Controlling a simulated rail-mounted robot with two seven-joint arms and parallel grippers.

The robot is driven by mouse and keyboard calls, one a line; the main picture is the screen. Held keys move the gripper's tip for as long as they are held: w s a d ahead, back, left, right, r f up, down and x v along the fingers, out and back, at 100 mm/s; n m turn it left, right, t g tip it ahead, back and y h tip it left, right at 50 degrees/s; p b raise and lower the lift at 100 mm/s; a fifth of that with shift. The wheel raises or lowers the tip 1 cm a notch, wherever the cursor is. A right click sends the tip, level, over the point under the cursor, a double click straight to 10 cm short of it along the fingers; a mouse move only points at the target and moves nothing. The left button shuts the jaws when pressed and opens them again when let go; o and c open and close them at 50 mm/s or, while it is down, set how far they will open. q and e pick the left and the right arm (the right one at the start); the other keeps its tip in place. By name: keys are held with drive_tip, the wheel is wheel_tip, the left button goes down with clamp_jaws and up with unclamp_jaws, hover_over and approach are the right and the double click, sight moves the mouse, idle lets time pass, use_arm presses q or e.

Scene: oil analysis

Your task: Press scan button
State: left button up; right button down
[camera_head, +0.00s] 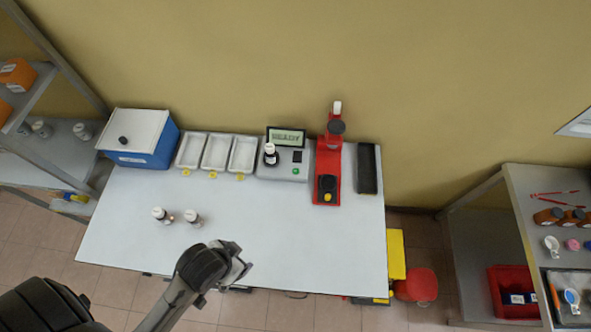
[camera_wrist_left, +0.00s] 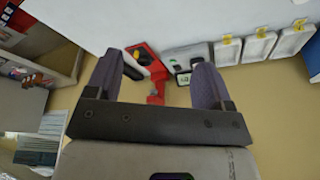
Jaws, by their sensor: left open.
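The grey analyser (camera_head: 282,174) stands at the back of the white table, with a screen (camera_head: 286,137) reading "READY". A round green button (camera_head: 295,171) is on its front right, below a small dark panel. A small white-capped dark bottle (camera_head: 270,155) stands on its left part. My left gripper (camera_head: 240,266) is open and empty over the table's front edge, well apart from the analyser. In the left wrist view the analyser (camera_wrist_left: 190,56) appears upside down beyond the open fingers (camera_wrist_left: 156,80), partly hidden by one finger. My right gripper is not in view.
A red press-like device (camera_head: 328,160) and a black pad (camera_head: 367,169) stand right of the analyser. White trays (camera_head: 216,152) and a blue box (camera_head: 146,148) stand to its left. The table's middle is clear.

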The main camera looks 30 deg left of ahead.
use_arm(q)
clamp_jaws()
idle(0.7)
idle(1.0)
